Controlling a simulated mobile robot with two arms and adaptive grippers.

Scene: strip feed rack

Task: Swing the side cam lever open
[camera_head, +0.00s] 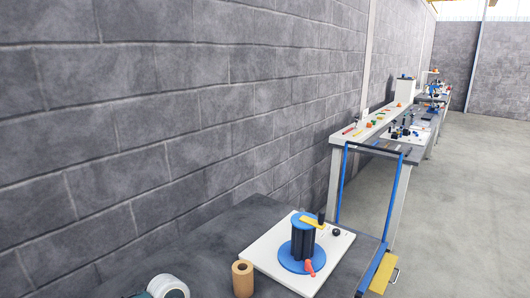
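A white board (269,246) lies on the dark table, bearing a fixture with a round blue base (288,263), a dark upright column (302,242) and a blue top disc (301,219). A yellow bar (313,222) lies across the top, pointing down to the right. A small red lever-like part (310,267) sits low on the fixture's near right side; it may be the side cam lever, but its position is too small to tell. A black upright post (321,219) stands just behind the yellow bar.
A brown hollow cylinder (243,279) stands left of the board on the dark table (205,245). A blue-framed cart (397,206) with a yellow panel (382,273) stands at the right. Benches with small parts (370,128) line the grey block wall (180,110). The floor at right is clear.

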